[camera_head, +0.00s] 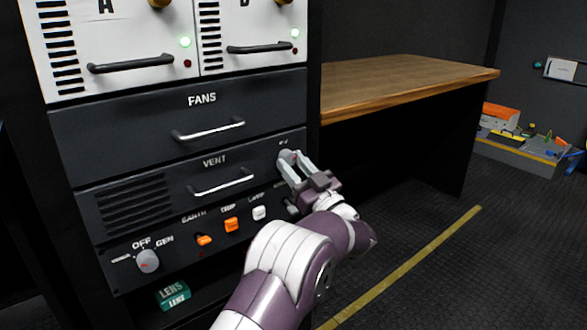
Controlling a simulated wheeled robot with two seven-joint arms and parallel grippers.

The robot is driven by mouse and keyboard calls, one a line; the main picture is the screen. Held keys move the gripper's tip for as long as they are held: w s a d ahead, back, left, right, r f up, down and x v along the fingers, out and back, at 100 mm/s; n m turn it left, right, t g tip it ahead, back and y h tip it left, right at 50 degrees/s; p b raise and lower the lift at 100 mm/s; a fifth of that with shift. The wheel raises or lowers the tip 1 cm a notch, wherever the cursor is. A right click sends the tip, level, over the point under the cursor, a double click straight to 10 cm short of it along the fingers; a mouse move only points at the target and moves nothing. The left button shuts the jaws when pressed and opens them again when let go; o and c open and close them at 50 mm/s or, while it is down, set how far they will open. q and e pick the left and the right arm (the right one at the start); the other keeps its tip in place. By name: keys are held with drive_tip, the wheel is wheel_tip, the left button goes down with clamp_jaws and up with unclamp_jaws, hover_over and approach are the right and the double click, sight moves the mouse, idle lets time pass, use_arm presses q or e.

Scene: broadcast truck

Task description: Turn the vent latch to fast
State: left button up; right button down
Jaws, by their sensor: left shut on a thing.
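The dark vent panel (215,164), marked VENT, sits in the rack below the FANS drawer. The vent latch (286,157) is a small grey round knob with a reddish mark at the panel's upper right. My left gripper (292,164) is at the latch with its fingers around it, shut on it. The fingers partly hide the latch and its small lettering, so I cannot read its setting. My right gripper is not in view.
A pull handle (222,184) sticks out of the vent panel left of my gripper. Below are orange and white switches and an OFF/GEN knob (148,261). A wooden desk (400,80) stands to the right. The floor beneath it is clear.

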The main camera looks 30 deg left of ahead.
use_arm(q)
drive_tip(key=n+g, duration=0.1)
drive_tip(key=n, duration=0.2)
drive_tip(key=n+g, duration=0.2)
drive_tip(key=n, duration=0.1)
drive_tip(key=shift+w+d+n+y, duration=0.1)
drive_tip(key=shift+w+n+y, duration=0.1)
drive_tip(key=shift+n+y, duration=0.15)
drive_tip(key=n+g, duration=0.2)
drive_tip(key=n, duration=0.2)
drive_tip(key=shift+w, duration=0.1)
drive_tip(key=n, duration=0.1)
drive_tip(key=n+g, duration=0.1)
drive_tip(key=n, duration=0.1)
drive_tip(key=n+g+h, duration=0.1)
drive_tip(key=shift+w+d+r+n, duration=0.1)
drive_tip(key=shift+r+n, duration=0.15)
drive_tip(key=shift+w+r+n+g+h, duration=0.1)
drive_tip(key=shift+n+g+h, duration=0.25)
drive_tip(key=shift+n, duration=0.6)
drive_tip(key=shift+n+g+h, duration=0.3)
drive_tip(key=shift+n+g, duration=0.05)
drive_tip(key=shift+n, duration=0.6)
drive_tip(key=o, duration=1)
drive_tip(key=shift+o, duration=0.2)
